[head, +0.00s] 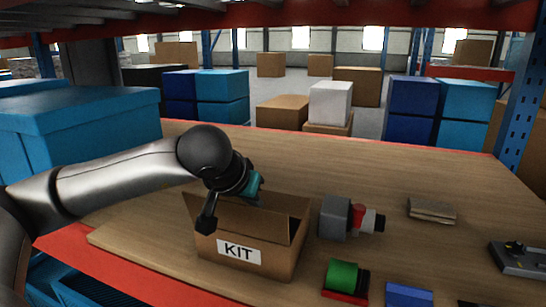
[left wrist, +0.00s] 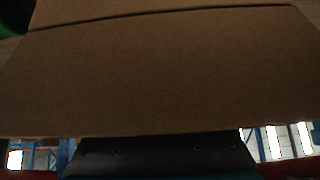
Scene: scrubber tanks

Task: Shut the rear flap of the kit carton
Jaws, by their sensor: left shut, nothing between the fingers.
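The kit carton (head: 275,257) stands on the wooden workbench with a white KIT label on its front; its top looks open from above. My left gripper (head: 257,197) reaches over the carton from the upper left, with a teal part near its end. It is shut with nothing seen in it. Its fingertips are near the carton's rear top edge; contact is unclear. In the left wrist view a broad cardboard panel (left wrist: 160,75) fills most of the picture, with a crease near the top. Which flap it is I cannot tell. The rear flap is largely hidden behind my gripper in the head view.
Right of the carton are a grey block with a red and black end (head: 337,217), a green cylinder on a red base (head: 343,276), a blue block (head: 408,294) and a flat brown stack (head: 431,210). A large blue box (head: 75,135) stands at left. The bench behind the carton is clear.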

